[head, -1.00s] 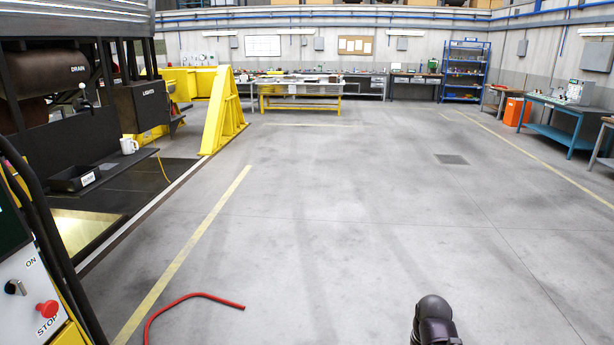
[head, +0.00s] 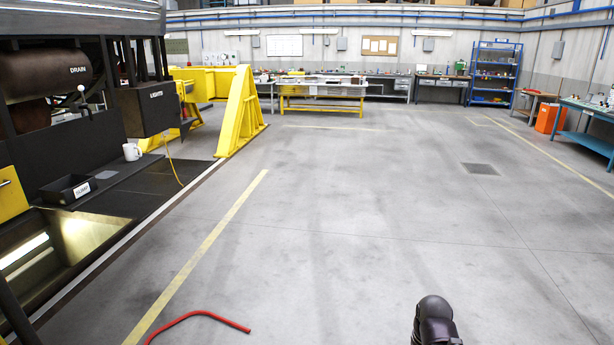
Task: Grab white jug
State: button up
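A small white mug-shaped jug (head: 131,152) stands upright on a dark ledge (head: 108,172) below the railcar at the left. Its handle side cannot be made out clearly. A dark part of my own arm shows at the bottom right, far from the jug. My gripper is not visible in this view.
A black labelled bin (head: 67,190) sits on the ledge in front of the jug. A lit pit (head: 50,250) lies below at the left. A yellow lifting stand (head: 240,112) stands beyond the jug. A red hose (head: 200,316) lies on the floor. The middle floor is clear.

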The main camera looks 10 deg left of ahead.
aim_at(130, 152)
jog(key=u, duration=0.3)
jog(key=i, duration=1.6)
jog(key=u, duration=0.7)
jog(key=i, duration=0.85)
jog(key=u, duration=0.65)
jog(key=i, duration=1.2)
jog(key=u, duration=0.4)
jog(key=k, duration=0.65)
jog(key=z, duration=0.05)
